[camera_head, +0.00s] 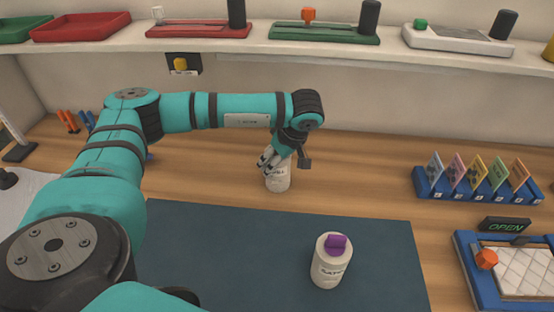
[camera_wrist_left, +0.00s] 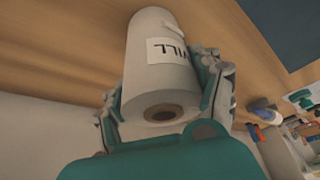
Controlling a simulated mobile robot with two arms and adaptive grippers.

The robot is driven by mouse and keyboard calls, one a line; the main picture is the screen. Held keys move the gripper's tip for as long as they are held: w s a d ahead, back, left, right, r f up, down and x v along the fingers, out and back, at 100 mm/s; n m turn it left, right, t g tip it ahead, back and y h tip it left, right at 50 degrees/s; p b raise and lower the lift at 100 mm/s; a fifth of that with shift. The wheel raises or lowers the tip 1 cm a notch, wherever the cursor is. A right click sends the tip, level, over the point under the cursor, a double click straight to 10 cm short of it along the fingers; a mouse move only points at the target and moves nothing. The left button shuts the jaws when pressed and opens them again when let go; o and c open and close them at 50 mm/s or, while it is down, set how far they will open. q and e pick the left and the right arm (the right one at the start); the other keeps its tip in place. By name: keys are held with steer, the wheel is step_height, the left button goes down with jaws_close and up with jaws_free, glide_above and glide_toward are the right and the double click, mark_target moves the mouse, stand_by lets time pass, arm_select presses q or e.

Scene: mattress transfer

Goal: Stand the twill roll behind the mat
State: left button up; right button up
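The twill roll (camera_head: 278,180) is a pale cylinder with a white label. It is upright on the wooden table, just behind the dark blue mat (camera_head: 225,240). My left gripper (camera_head: 274,160) is at its top, coming down from above. In the left wrist view the roll (camera_wrist_left: 160,25) lies between the two fingers (camera_wrist_left: 165,95), which appear to press on both its sides; part of its label reads "ILL". Whether its base touches the table is hard to tell. My right gripper is not in view.
Another pale roll with a purple block (camera_head: 337,245) on top stands on the mat. A blue rack of coloured cards (camera_head: 476,190) and a blue-framed quilted tray (camera_head: 515,270) are at the right. A shelf (camera_head: 330,55) runs along the back wall.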

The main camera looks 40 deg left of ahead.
arm_select(q)
steer(key=o, duration=0.5)
steer(key=shift+r, duration=0.15)
steer(key=shift+b+v, duration=0.85)
steer(key=shift+v, duration=5.15)
steer(key=shift+a, duration=0.1)
